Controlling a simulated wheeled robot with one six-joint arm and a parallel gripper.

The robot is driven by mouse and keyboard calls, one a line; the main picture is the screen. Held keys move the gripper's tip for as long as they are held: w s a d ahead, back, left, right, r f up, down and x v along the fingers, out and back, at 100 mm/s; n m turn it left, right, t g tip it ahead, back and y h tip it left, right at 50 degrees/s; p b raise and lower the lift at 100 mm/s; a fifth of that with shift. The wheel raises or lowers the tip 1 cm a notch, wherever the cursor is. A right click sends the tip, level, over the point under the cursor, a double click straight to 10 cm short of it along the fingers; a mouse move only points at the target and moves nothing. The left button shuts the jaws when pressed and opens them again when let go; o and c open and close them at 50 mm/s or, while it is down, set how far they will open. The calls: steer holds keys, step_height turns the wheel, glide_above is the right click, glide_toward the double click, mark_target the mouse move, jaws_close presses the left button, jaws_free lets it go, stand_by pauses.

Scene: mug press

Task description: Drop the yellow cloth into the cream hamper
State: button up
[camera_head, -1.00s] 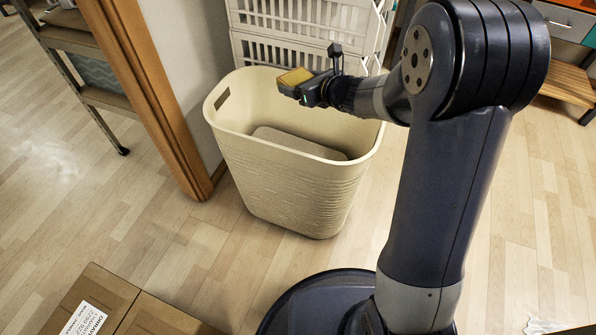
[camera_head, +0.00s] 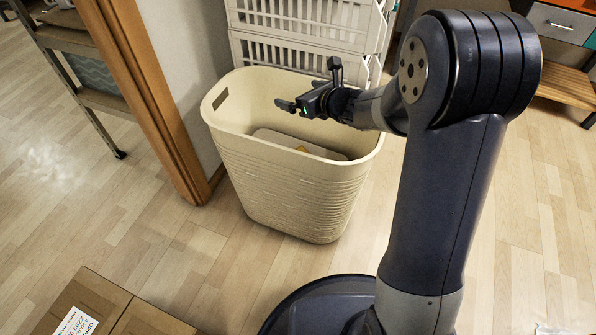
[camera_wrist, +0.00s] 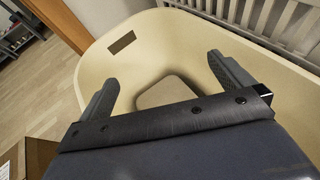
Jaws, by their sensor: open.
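The cream hamper (camera_head: 270,185) stands upright on the floor and is open at the top. It also fills much of the wrist view (camera_wrist: 130,65). The yellow cloth (camera_head: 302,149) shows only as a small yellow patch inside the hamper, low down behind the near rim; the rest of it is hidden. I do not see the cloth in the wrist view. My gripper (camera_head: 292,107) is over the hamper's opening, open and empty. In the wrist view its two fingers (camera_wrist: 163,72) are spread apart with nothing between them.
White slatted crates (camera_head: 300,45) stand stacked right behind the hamper. A wooden door frame (camera_head: 150,100) and a metal shelf (camera_head: 75,90) are to the left. A cardboard box (camera_head: 110,305) is at the lower left. The floor between box and hamper is clear.

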steer(key=p+v, duration=0.2)
steer(key=v, duration=0.8)
steer(key=shift+s+d+p, duration=0.25)
steer(key=shift+s+p, duration=0.05)
steer(key=shift+p, duration=0.1)
steer(key=shift+w+a+r, duration=0.1)
steer(key=b+x, duration=0.3)
steer(key=x, duration=0.7)
steer(key=shift+w+a+r+p, duration=0.1)
steer(key=shift+r+p, duration=1.1)
steer(key=shift+r, duration=0.2)
steer(key=shift+w+a+r+p, duration=0.1)
steer(key=shift+r+p, duration=1.1)
steer(key=shift+r, duration=0.15)
steer(key=shift+f, duration=0.1)
